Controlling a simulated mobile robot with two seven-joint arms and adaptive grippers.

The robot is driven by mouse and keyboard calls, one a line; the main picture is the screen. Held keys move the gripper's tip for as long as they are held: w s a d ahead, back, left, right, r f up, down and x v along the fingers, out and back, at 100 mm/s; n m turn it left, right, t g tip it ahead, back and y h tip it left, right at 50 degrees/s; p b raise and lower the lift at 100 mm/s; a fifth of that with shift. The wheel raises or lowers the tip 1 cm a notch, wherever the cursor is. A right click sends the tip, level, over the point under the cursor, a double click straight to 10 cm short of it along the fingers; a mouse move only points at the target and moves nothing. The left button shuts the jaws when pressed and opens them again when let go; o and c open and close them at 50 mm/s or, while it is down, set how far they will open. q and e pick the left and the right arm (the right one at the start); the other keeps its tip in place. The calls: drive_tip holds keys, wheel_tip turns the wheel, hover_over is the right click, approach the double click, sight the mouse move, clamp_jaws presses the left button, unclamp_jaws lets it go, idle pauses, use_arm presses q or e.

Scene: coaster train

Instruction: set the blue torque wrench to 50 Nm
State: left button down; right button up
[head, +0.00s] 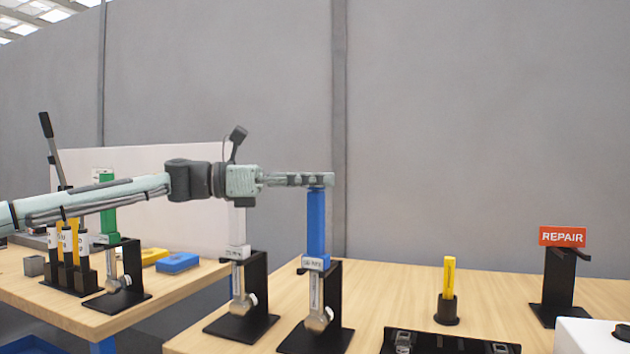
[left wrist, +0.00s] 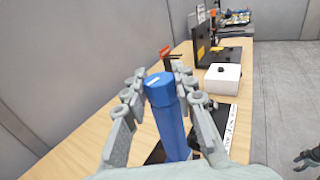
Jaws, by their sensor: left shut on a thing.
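The blue torque wrench (head: 316,228) stands upright with its head down in a black stand (head: 331,300) on the right table. A pale label band sits below its blue handle; its writing is too small to read. My left gripper (head: 322,180) is at the top end of the handle, shut on it. In the left wrist view the blue handle (left wrist: 172,115) stands between the fingers of my left gripper (left wrist: 157,87), its round end cap facing the camera. The setting on the wrench cannot be read. In that view a dark gripper shows at the lower right edge, its jaws unclear.
A white-handled wrench (head: 239,235) stands close on the left, and a green one (head: 108,218) on the left table. A yellow tool (head: 449,277), a red REPAIR sign (head: 562,237) and a white box (head: 583,337) are to the right. A gap separates the tables.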

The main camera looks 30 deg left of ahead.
use_arm(q)
drive_tip(key=shift+r+m+g+h, duration=0.1)
drive_tip(key=shift+m+g+h, duration=0.6)
drive_tip(key=shift+m+g, duration=0.15)
drive_tip(key=c, duration=1.2)
unclamp_jaws()
drive_tip(key=shift+d, duration=0.1)
drive_tip(key=shift+v, duration=6.05)
